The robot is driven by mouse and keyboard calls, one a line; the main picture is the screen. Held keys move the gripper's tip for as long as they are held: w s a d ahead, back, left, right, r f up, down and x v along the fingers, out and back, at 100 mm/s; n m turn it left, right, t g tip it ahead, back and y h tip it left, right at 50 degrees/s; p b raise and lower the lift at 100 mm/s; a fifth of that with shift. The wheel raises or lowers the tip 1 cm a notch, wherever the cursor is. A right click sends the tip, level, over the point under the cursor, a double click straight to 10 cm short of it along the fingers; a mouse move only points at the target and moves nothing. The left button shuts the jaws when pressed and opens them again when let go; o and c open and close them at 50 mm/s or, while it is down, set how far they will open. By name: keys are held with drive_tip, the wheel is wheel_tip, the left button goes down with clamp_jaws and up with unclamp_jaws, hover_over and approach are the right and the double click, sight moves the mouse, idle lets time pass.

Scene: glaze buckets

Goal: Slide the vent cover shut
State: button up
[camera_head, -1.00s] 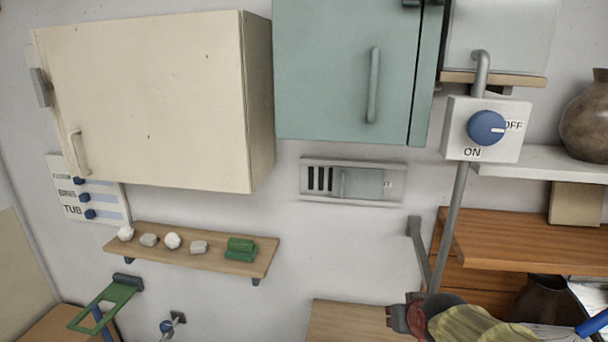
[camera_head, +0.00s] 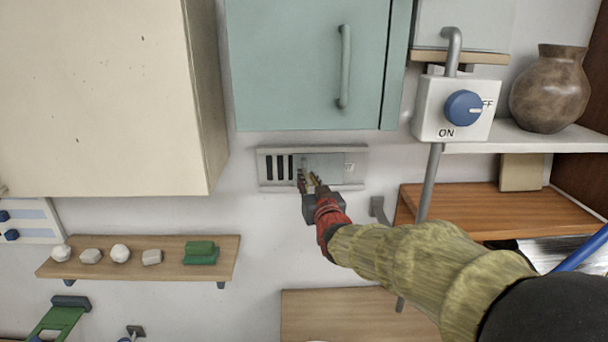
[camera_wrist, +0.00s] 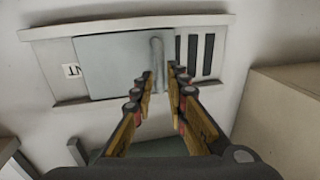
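The vent cover (camera_head: 325,166) is a grey sliding plate in a framed vent (camera_head: 262,170) on the wall below the teal cabinet. Several dark slots show uncovered at the vent's left in the head view. In the wrist view the cover (camera_wrist: 108,62) is at the left and the slots (camera_wrist: 207,55) at the right. A small upright handle (camera_wrist: 156,56) stands near the cover's slot-side edge. My gripper (camera_head: 309,180) is in front of the vent. In the wrist view its two fingers (camera_wrist: 160,82) are apart, with the handle beyond and between or near their tips; contact cannot be told.
The teal cabinet (camera_head: 306,70) hangs close above the vent, with the cream cabinet (camera_head: 100,90) to its left. A dial box (camera_head: 432,105) is at the right. A wooden shelf (camera_head: 135,245) with small stones sits lower left. Bare wall lies below the vent.

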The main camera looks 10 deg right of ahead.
drive_tip(key=shift+w, duration=1.8)
drive_tip(key=shift+c, duration=0.2)
clamp_jaws()
drive_tip(key=shift+a, duration=0.15)
drive_tip(key=a, duration=0.3)
drive_tip(key=w+a+b, duration=0.1)
drive_tip(key=a, duration=0.5)
drive_tip(key=shift+w, duration=0.4)
drive_tip(key=shift+d, duration=0.1)
